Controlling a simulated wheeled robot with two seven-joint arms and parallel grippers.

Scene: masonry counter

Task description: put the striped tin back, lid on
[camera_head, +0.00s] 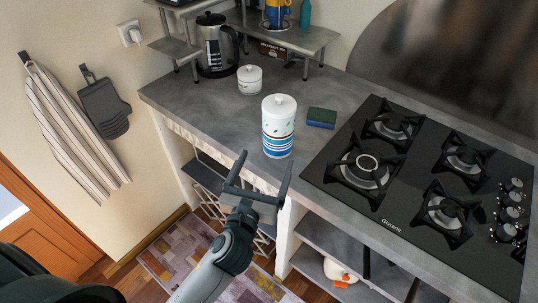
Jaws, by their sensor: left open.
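The striped tin (277,136) stands upright on the grey counter, near its front edge and left of the hob. It is white with blue bands low down and small dark marks above. Its white knobbed lid (280,104) sits on top. My left gripper (264,162) is open and empty, its two fingers pointing up towards the tin from in front of the counter. The fingertips look apart from the tin, just below it in the picture. My right gripper does not show.
A small white lidded pot (249,80) stands behind the tin, with a kettle (217,45) farther back by a raised metal shelf (290,36). A green-and-blue sponge (321,118) lies right of the tin. The black gas hob (420,185) fills the right. Counter (185,95) is bare at left.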

